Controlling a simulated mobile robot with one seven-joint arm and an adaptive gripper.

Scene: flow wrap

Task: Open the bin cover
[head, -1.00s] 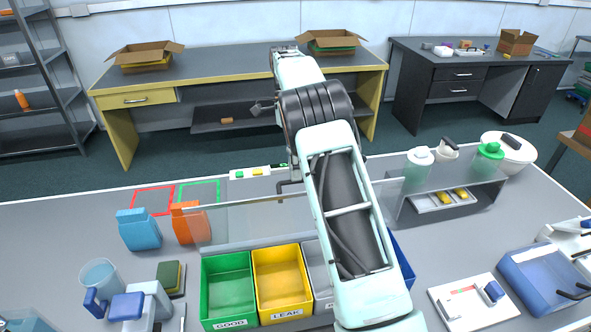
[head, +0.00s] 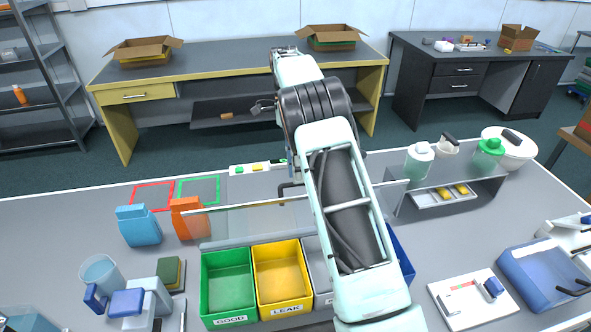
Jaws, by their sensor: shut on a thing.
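The bin cover (head: 250,217) is a clear panel with a pale long edge. It stands raised behind the row of bins, and the bins' tops are uncovered. A dark bent handle (head: 287,189) shows at its long edge, beside my arm. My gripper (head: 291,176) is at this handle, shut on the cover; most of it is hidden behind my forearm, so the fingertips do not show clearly. The green bin (head: 227,260) marked GOOD and the yellow bin (head: 282,262) marked LEAK stand in front. A grey bin and a blue bin are partly hidden by my arm.
An orange pouch (head: 188,220) stands close to the cover's left end, with a blue pouch (head: 139,226) beside it. A grey rack (head: 462,206) with bottles stands to the right. Red and green outlined squares behind the pouches are empty.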

